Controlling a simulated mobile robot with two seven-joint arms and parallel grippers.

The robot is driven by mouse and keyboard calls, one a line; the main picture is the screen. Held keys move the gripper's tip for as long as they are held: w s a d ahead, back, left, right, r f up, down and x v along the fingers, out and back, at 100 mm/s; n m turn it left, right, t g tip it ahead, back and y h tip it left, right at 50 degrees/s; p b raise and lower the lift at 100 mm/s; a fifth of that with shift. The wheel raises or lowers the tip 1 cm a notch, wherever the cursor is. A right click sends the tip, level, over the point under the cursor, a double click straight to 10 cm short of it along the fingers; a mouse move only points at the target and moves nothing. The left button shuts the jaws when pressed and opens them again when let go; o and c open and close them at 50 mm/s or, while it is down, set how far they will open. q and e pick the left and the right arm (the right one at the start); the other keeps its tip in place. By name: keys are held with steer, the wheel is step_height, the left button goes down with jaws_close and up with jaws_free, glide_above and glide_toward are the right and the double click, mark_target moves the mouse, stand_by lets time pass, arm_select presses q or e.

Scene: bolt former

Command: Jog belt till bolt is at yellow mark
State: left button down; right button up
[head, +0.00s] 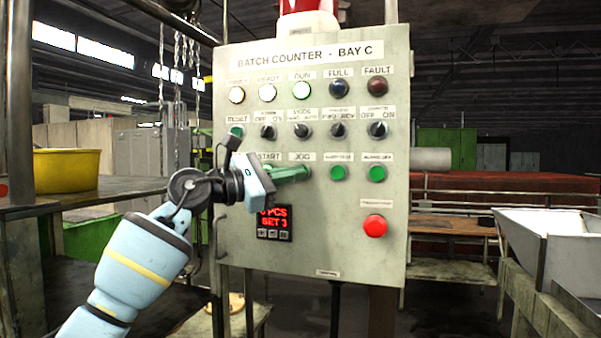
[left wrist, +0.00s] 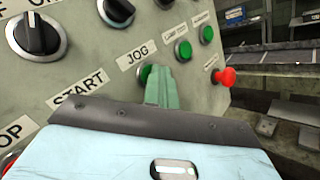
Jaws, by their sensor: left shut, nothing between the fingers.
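The control panel (head: 340,240), headed BATCH COUNTER - BAY C, faces me. My left gripper (head: 303,172) is shut and empty, its green fingers pointing at the spot below the JOG label (head: 302,157). In the left wrist view the closed fingertips (left wrist: 160,72) overlap the green JOG button (left wrist: 145,73), of which only an edge shows. I cannot tell whether they touch or press it. The START button is hidden behind my gripper in the head view. No belt, bolt or yellow mark can be made out. My right gripper is not in view.
A red button (head: 374,226) sticks out at the panel's lower right. Two green buttons, one (head: 338,173) nearer and one (head: 376,174) farther, lie right of JOG. A red display (head: 274,217) is below my gripper. A white hopper (head: 555,245) stands at right, a yellow bin (head: 66,170) at left.

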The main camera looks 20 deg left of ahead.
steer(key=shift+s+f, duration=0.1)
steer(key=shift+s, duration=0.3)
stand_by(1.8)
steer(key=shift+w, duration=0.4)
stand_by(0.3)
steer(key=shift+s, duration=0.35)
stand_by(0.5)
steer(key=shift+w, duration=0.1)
arm_select(q)
steer(key=shift+s, duration=0.15)
steer(key=shift+s+p, duration=0.4)
steer(key=shift+s, duration=0.25)
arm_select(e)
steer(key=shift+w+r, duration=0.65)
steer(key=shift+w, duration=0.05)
arm_select(q)
steer(key=shift+f, duration=0.1)
